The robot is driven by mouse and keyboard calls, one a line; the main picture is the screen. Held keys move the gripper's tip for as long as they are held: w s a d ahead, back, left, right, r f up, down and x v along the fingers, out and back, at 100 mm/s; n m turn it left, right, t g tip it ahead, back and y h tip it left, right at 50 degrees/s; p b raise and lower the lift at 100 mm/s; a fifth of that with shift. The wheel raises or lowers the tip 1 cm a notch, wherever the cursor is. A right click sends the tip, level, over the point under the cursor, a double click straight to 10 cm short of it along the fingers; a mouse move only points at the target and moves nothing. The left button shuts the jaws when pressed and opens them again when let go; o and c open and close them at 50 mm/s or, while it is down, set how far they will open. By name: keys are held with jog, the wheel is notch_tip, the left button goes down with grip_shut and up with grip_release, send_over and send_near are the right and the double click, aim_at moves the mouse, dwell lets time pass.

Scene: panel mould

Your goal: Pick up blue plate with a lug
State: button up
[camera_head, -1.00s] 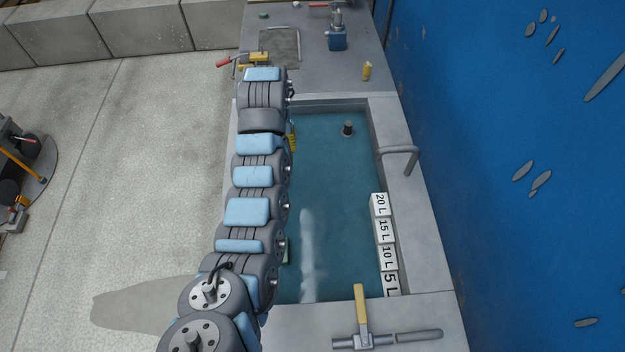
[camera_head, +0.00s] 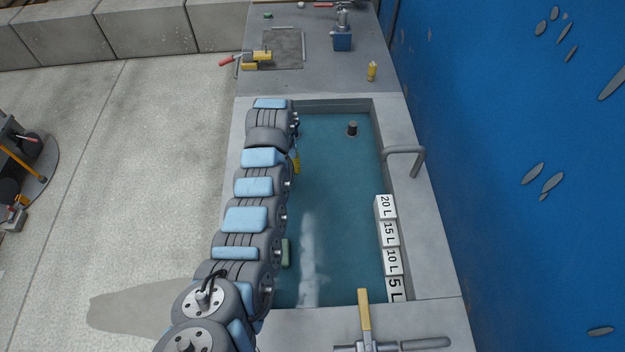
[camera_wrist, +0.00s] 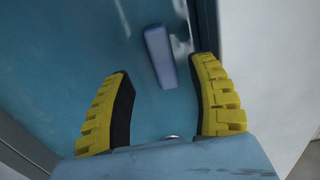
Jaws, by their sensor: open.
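A blue bar-shaped piece (camera_wrist: 160,55) shows in the wrist view, ahead of and between my fingertips, over the teal basin floor near a dark wall edge. I see no lug on it and cannot tell whether it is the plate. My gripper (camera_wrist: 163,66) is open, with its two yellow-and-black fingers apart and nothing between them that I can see held. In the head view one yellow finger (camera_head: 296,161) shows beside my arm, over the basin; the rest of the gripper is hidden by the arm.
The basin (camera_head: 412,225) has a raised grey rim and a metal handle (camera_head: 404,152). Blocks marked in litres (camera_head: 387,232) line its right side. A greenish bar (camera_head: 285,252) lies beside my arm.

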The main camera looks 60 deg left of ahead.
jog(key=shift+s+a+f+b, duration=0.1)
jog(key=shift+a+f+b, duration=0.05)
jog(key=shift+f, duration=0.55)
jog(key=shift+a+f+b, duration=0.1)
jog(key=shift+f+b, duration=0.05)
jog(key=shift+f, duration=1.55)
grip_shut()
